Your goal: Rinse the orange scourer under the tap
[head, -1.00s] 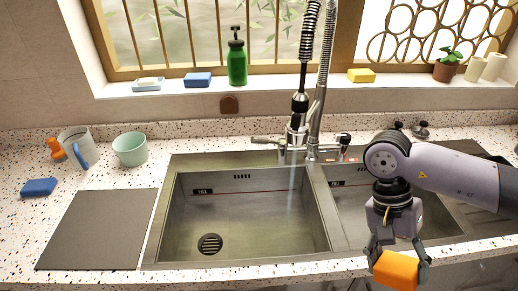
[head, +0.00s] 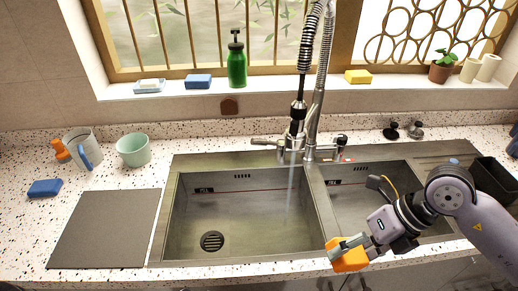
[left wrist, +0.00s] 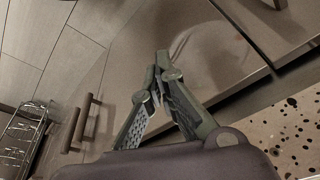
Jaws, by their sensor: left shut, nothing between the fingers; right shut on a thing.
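The orange scourer (head: 349,260) is held in my right gripper (head: 352,246), at the front edge of the sink, to the right of the left basin's front corner. The tap (head: 297,125) stands behind the sink, and a pale stream of water (head: 291,195) falls from its spout into the left basin (head: 240,225). The scourer is apart from the stream, in front and to the right of it. My left gripper (left wrist: 160,62) shows in the left wrist view, shut and empty, in front of cabinet fronts.
A right basin (head: 370,185) lies beside the left one. A grey board (head: 105,230), a mint cup (head: 133,150), a jug (head: 84,148) and a blue sponge (head: 45,188) are on the left counter. A dark bin (head: 495,180) stands at the right.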

